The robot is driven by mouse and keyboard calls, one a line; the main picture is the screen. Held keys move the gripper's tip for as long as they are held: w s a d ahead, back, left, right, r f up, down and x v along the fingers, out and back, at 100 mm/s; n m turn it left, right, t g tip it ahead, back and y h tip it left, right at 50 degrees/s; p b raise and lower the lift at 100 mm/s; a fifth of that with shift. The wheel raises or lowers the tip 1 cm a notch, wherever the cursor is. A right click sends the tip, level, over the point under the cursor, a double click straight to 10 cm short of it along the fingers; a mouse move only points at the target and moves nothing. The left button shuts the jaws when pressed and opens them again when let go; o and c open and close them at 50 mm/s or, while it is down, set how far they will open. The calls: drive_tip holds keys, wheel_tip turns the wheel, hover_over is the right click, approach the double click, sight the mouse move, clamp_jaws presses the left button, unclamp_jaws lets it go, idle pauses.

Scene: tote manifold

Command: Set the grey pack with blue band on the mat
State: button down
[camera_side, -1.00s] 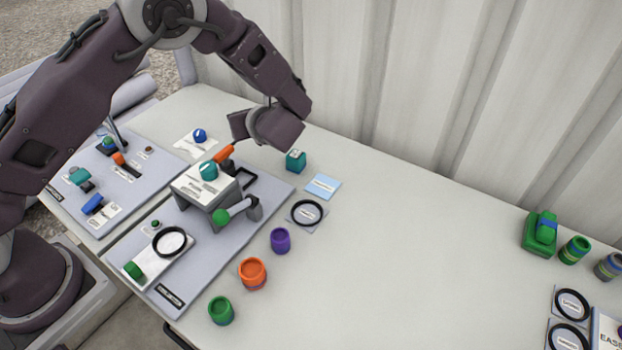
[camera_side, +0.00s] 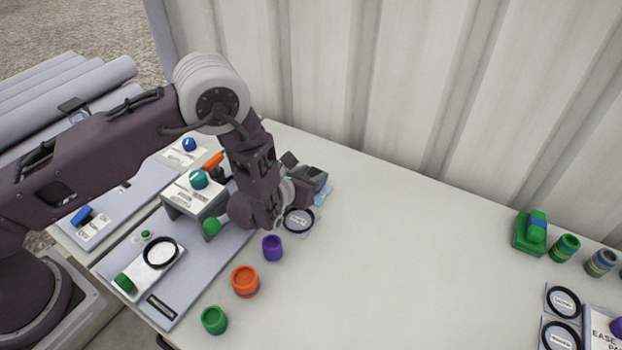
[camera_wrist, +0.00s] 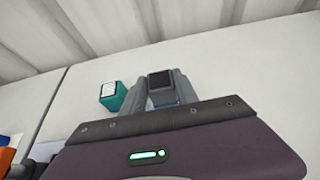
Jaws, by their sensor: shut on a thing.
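My gripper (camera_side: 304,172) is low at the near end of the light blue mat (camera_side: 324,193), whose far side is largely covered by the fingers in the side view. In the wrist view my gripper (camera_wrist: 161,88) is shut on a dark grey block-shaped pack (camera_wrist: 160,79), held between the two grey fingers. The pack's top face shows; its blue band cannot be made out clearly. I cannot tell whether the pack touches the mat.
A teal block (camera_wrist: 112,95) stands close left of the fingers in the wrist view. A black ring (camera_side: 299,220) lies beside the mat. Purple (camera_side: 272,248), orange (camera_side: 245,281) and green (camera_side: 214,320) jars stand in front. The table's middle is clear.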

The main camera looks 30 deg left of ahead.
drive_tip(key=shift+f, duration=0.5)
drive_tip(key=shift+f, duration=0.15)
drive_tip(key=c, duration=0.9)
unclamp_jaws()
